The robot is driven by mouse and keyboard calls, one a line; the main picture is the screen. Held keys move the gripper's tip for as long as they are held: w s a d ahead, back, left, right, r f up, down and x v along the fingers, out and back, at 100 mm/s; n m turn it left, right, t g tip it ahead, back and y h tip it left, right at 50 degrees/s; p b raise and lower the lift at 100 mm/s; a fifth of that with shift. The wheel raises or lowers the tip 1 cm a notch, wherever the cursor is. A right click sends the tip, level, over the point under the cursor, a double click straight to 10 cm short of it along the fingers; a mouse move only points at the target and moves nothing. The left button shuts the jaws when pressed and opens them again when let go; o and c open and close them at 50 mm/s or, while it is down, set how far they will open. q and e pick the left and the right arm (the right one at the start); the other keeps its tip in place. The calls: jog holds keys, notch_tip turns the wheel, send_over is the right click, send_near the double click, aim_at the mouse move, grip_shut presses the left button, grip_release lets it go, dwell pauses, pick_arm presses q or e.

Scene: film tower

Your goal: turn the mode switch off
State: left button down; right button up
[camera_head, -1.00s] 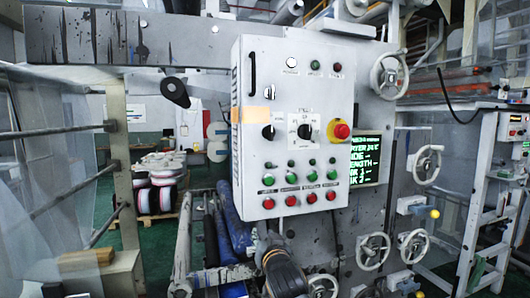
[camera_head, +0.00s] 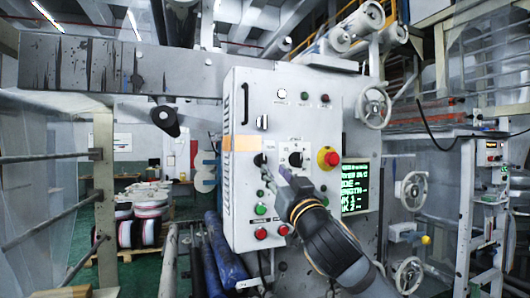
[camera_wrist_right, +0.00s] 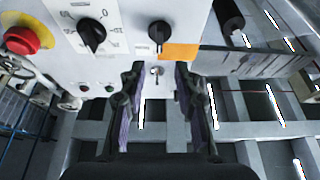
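The control panel (camera_head: 290,115) is a light grey box with two black rotary knobs side by side. The left knob (camera_head: 260,159) is beside orange tape; the right knob (camera_head: 296,159) is on a white marked plate. Their labels are too small to tell which is the mode switch. My right gripper (camera_head: 274,172) is in front of the panel, just below the knobs, and hides some lower buttons. In the right wrist view its fingers (camera_wrist_right: 159,68) are apart and empty, with the left knob (camera_wrist_right: 159,32) ahead beyond the tips. My left gripper is not in view.
A red emergency button (camera_head: 328,157) is right of the knobs, and a small metal switch (camera_head: 262,122) is above the left knob. Green and red buttons (camera_head: 260,233) are below. A lit screen (camera_head: 355,188) and handwheels (camera_head: 374,106) are to the right.

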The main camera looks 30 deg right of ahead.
aim_at(264, 157)
jog(key=p+x, duration=0.6)
jog(key=x, duration=0.1)
jog(key=shift+d+r, duration=0.1)
jog(key=shift+r, duration=0.2)
jog(key=shift+w, duration=0.45)
jog(key=shift+f, duration=0.1)
jog(key=shift+s, duration=0.1)
jog(key=shift+c, duration=0.8)
grip_shut()
